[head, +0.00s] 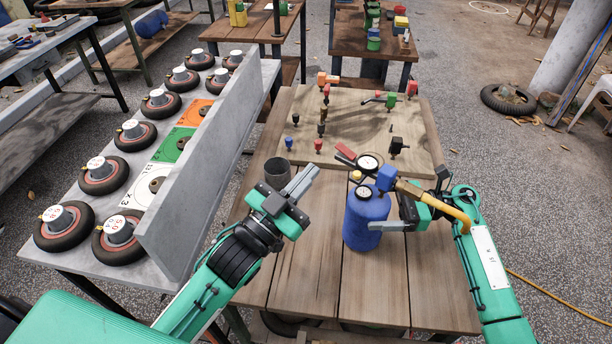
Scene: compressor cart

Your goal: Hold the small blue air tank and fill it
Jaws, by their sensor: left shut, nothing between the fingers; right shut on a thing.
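The small blue air tank (362,222) stands upright on the wooden table, with a round gauge (365,192) on its upper front. My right gripper (378,222) is at its right side, with one grey finger across its lower front; it is shut on the tank, and the other finger is mostly hidden. Just above the tank is an air inflator with a white dial (368,163), a red lever (346,153), a blue body (385,178) and a yellow hose (420,195). I cannot tell whether it touches the tank. My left gripper (304,181) is shut and empty, left of the tank.
A board (358,110) with several coloured fittings lies at the table's back. A dark grey cup (277,173) stands behind my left gripper. A grey bench (120,175) with several wheels and an upright panel (205,165) is at left. The table front (305,285) is clear.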

